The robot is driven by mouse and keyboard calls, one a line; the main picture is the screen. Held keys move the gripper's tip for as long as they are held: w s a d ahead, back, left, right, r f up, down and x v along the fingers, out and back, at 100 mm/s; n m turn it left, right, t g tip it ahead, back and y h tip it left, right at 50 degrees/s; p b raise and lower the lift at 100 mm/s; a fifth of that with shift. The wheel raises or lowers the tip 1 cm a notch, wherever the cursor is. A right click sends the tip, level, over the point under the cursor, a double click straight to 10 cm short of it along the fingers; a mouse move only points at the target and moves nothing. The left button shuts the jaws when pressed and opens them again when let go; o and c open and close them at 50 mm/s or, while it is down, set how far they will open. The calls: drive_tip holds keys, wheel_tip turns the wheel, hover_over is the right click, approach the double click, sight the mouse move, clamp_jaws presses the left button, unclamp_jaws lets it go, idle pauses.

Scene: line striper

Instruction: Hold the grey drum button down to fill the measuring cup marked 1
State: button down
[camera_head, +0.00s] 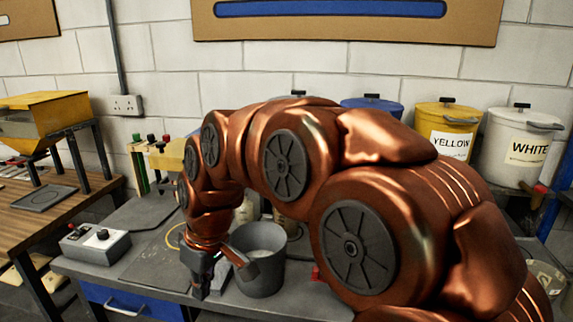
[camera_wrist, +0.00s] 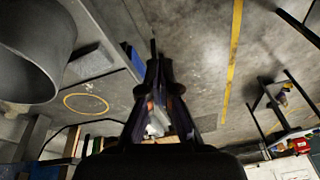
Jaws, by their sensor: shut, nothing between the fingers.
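My gripper (camera_head: 200,292) points down at the front of the grey workbench, just left of a grey bucket. Its fingers are closed and empty, and they also show in the wrist view (camera_wrist: 157,65). A small dark lid knob (camera_head: 298,92) shows above my arm; the drum under it is hidden, so I cannot tell its colour. No grey drum button is visible. A small cup or tub (camera_head: 548,278) stands at the far right with an unreadable mark. I cannot make out a cup marked 1.
The grey bucket (camera_head: 258,275) stands beside my gripper, with pale containers (camera_head: 243,210) partly hidden behind. Blue (camera_head: 372,103), yellow (camera_head: 447,125) and white (camera_head: 515,150) drums line the back right. A control box (camera_head: 95,243) sits at left. My arm blocks the middle.

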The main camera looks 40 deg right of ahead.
drive_tip(key=w+d+r+n+t+p, duration=0.1)
drive_tip(key=w+d+r+t, duration=0.1)
drive_tip(key=w+d+r, duration=0.45)
drive_tip(key=w+d+r+n+t+p, duration=0.15)
drive_tip(key=w+d+r, duration=0.25)
drive_tip(key=w+d, duration=0.5)
drive_tip(key=w+d+r+t+h+p, duration=0.1)
drive_tip(key=d+r+t+h, duration=0.1)
drive_tip(key=d, duration=1)
drive_tip(key=w+d+r+t+h+p, duration=0.1)
drive_tip(key=d+r, duration=0.4)
drive_tip(key=d, duration=0.8)
drive_tip(key=shift+w+t+h, duration=0.35)
drive_tip(key=shift+w+h, duration=0.05)
drive_tip(key=shift+d, duration=0.1)
drive_tip(key=shift+f, duration=0.1)
wheel_tip(320, 180, down, 8)
drive_tip(key=b, duration=0.2)
drive_tip(key=shift+b, duration=0.3)
drive_tip(key=shift+f+b, duration=0.3)
drive_tip(key=shift+b, duration=0.05)
drive_tip(key=shift+f+b, duration=0.85)
drive_tip(key=shift+b, duration=0.45)
idle(0.8)
